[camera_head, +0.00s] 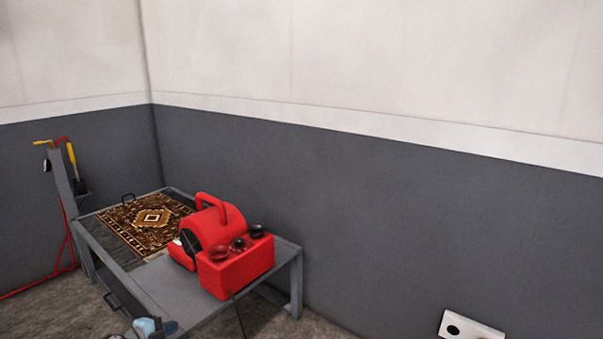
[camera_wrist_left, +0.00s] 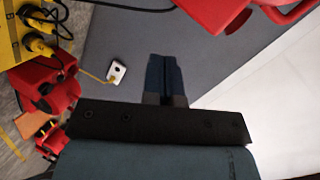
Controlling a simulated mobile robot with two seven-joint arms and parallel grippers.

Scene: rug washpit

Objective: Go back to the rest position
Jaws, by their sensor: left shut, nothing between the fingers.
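My left gripper (camera_wrist_left: 165,75) shows in the left wrist view with its two dark blue fingers pressed together and nothing between them. It points over open space, with the grey lower wall behind it. In the head view, small light blue and dark parts at the bottom edge, in front of the metal table, seem to be the left gripper; they are cut off by the frame. My right gripper is in neither view.
A grey metal table (camera_head: 160,283) carries a patterned rug (camera_head: 152,217) and a red blower (camera_head: 236,266). A grey post (camera_head: 60,175) with tools stands at the left. A white wall box (camera_head: 470,326) is low at right. The wrist view shows yellow and red equipment (camera_wrist_left: 40,90) at left.

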